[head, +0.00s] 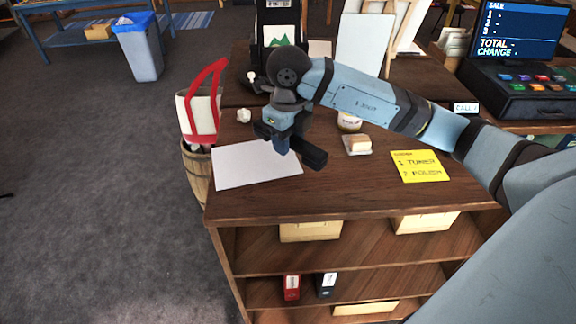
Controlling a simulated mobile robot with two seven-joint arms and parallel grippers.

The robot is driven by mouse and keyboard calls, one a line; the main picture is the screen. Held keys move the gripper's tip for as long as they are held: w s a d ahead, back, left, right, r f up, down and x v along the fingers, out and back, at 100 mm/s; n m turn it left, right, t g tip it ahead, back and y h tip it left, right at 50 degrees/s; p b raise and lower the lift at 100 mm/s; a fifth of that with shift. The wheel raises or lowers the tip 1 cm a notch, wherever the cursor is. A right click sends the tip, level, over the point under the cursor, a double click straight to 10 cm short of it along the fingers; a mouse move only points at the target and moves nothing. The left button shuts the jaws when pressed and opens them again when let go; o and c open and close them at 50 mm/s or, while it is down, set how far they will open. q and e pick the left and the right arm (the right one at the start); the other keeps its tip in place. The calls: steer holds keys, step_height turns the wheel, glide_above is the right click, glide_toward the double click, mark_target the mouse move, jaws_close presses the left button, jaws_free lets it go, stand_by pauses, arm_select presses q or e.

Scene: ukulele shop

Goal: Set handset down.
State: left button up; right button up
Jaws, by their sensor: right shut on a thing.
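My right gripper (281,145) hangs over the wooden counter (340,195), pointing down. It is shut on a dark, bar-shaped thing, which looks like the handset (313,157). One thick end sticks out to the lower right and the other to the upper left of the fingers. The handset is above the right part of a white sheet (245,168). I cannot tell how far it is above the counter. My left gripper is not in view.
On the counter are a yellow note (420,166), a small block on a pale dish (357,145), a jar (349,122) and a crumpled white ball (244,115). A till (520,90) stands at the right. A barrel (197,170) stands left. The counter's front middle is clear.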

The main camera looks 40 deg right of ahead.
mark_target(288, 177)
step_height(288, 177, down, 8)
steer(key=shift+f+p, duration=0.2)
steer(key=shift+p, duration=0.35)
steer(key=shift+f, duration=0.25)
steer(key=o, duration=1)
steer(key=shift+r, duration=0.15)
